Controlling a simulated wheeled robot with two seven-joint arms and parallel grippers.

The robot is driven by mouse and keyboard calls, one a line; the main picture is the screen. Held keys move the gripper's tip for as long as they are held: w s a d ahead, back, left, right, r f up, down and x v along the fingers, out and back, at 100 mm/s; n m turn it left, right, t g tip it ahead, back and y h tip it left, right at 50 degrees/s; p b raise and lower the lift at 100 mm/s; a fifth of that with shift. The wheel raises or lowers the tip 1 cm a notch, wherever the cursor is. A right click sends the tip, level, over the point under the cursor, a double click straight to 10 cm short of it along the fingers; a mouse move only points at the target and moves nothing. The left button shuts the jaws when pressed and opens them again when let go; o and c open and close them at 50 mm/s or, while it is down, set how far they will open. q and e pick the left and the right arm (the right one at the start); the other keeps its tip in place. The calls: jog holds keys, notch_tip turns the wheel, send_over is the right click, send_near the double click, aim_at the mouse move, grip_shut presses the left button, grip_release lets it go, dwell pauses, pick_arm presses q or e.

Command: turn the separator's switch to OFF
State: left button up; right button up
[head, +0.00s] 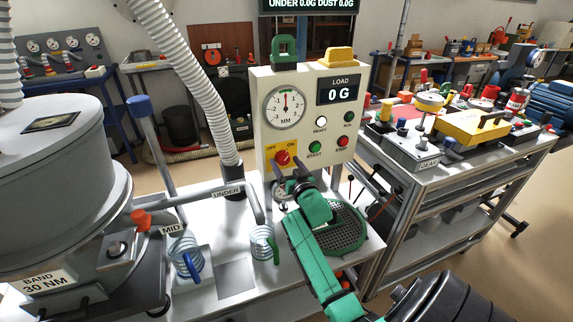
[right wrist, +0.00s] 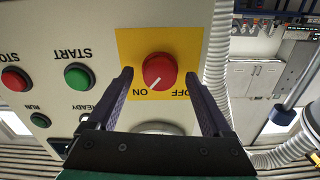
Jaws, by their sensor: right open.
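The separator's switch is a red knob (head: 282,158) on a yellow plate on the front of the cream control box (head: 318,110). It also shows upside down in the right wrist view (right wrist: 159,70), where its white pointer mark aims at the word ON. My right gripper (head: 287,168) is at the knob, with its green arm coming from below right. In the right wrist view its open fingers (right wrist: 159,77) stand one on each side of the knob, with a gap at both sides. My left gripper is not in view.
Green START (head: 315,147) and red STOP (head: 342,141) buttons sit right of the switch. A dial gauge (head: 285,104) and a load display (head: 339,89) are above. A hose (head: 196,75) and the UNDER pipe (head: 224,191) stand at the left. A round mesh sieve (head: 345,230) lies below.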

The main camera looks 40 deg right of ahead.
jog(key=shift+c, duration=0.3)
grip_shut()
jog(key=shift+n, duration=0.3)
jog(key=n, duration=0.7)
jog(key=n+b, duration=0.1)
jog(key=n, duration=0.3)
jog(key=shift+n, duration=0.3)
jog(key=shift+n+b, duration=0.4)
jog(key=shift+n, duration=1.5)
